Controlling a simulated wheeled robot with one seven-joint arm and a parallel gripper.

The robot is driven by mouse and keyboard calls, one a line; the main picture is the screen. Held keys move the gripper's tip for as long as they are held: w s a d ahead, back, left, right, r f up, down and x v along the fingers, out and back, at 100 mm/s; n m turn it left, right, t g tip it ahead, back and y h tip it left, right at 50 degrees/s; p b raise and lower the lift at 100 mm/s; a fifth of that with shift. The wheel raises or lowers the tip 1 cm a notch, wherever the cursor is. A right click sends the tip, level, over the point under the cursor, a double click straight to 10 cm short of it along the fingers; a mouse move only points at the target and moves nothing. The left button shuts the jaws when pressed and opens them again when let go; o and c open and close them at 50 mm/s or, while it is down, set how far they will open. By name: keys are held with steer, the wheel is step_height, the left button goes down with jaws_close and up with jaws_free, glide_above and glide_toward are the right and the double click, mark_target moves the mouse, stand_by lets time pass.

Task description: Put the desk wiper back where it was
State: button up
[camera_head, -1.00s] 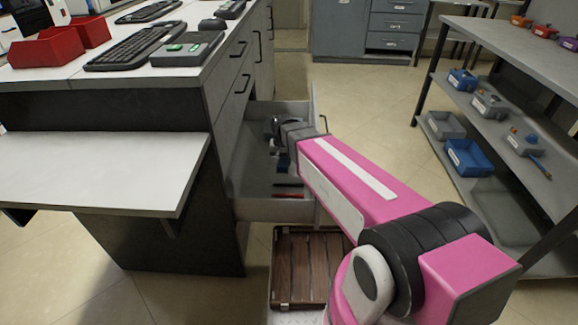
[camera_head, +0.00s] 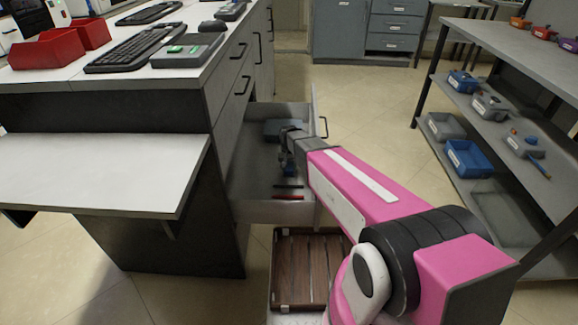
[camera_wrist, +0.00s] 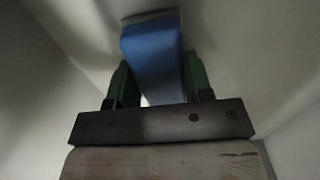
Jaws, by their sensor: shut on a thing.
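A blue block-shaped thing, which I take to be the desk wiper (camera_wrist: 152,48), sits between the green fingers of my gripper (camera_wrist: 156,80) in the wrist view. My gripper is shut on it.
A red pen-like thing (camera_head: 288,197) and a dark one (camera_head: 289,187) lie near the drawer's front. The drawer's left part looks clear. A wooden crate (camera_head: 279,307) is below; a shelf rack (camera_head: 500,140) stands at right.

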mark_target(289, 164)
steer(key=shift+f, duration=0.1)
steer(key=o, duration=0.9)
step_height(289, 164, up, 12)
stand_by(0.4)
